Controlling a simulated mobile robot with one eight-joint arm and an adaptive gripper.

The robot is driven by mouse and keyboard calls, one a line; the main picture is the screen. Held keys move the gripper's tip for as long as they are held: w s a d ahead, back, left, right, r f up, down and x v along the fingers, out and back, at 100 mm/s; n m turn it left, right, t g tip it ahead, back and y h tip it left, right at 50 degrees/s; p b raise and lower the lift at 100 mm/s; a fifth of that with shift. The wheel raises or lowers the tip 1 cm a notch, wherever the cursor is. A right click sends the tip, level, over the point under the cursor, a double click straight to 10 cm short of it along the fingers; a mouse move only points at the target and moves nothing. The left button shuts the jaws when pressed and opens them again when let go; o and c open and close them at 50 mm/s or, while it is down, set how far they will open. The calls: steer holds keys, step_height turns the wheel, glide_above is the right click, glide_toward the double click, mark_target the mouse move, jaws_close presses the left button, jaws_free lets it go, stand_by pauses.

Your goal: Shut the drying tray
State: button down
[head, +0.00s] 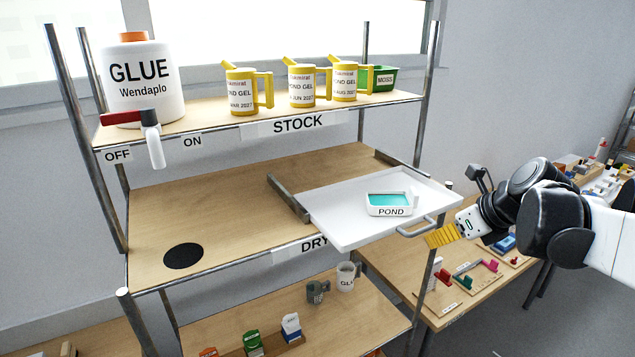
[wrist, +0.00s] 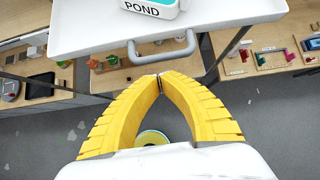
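The white drying tray (head: 345,215) is pulled out past the front edge of the middle shelf, above the "DRY" label. Its grey bar handle (head: 415,229) is at the front. A small white POND dish (head: 390,204) with turquoise content sits on the tray. My gripper (head: 430,238) has yellow fingers and is just in front of the handle. In the wrist view my gripper (wrist: 159,77) has its fingertips together with nothing visible between them. The handle (wrist: 160,52) lies just beyond the tips and looks apart from them.
The top shelf holds a glue jug (head: 135,85), yellow pond gel jugs (head: 302,88) and a green moss box (head: 380,78). A metal rail (head: 288,198) shows on the middle shelf (head: 215,205). Shelf posts (head: 424,95) stand at the corners. A workbench (head: 470,310) is at right.

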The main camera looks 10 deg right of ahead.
steer(key=shift+w+a+f, duration=0.15)
steer(key=shift+w+a, duration=0.15)
steer(key=shift+w, duration=0.45)
steer(key=shift+w, duration=0.1)
steer(key=w+a+b, duration=0.1)
steer(key=w, duration=0.3)
steer(key=w+a, duration=0.2)
steer(key=w, duration=0.2)
steer(key=w+a+b, duration=0.1)
steer(key=w, duration=0.3)
steer(key=shift+w+a+b, duration=0.3)
steer(key=shift+w+a, duration=0.05)
steer(key=shift+w, duration=0.05)
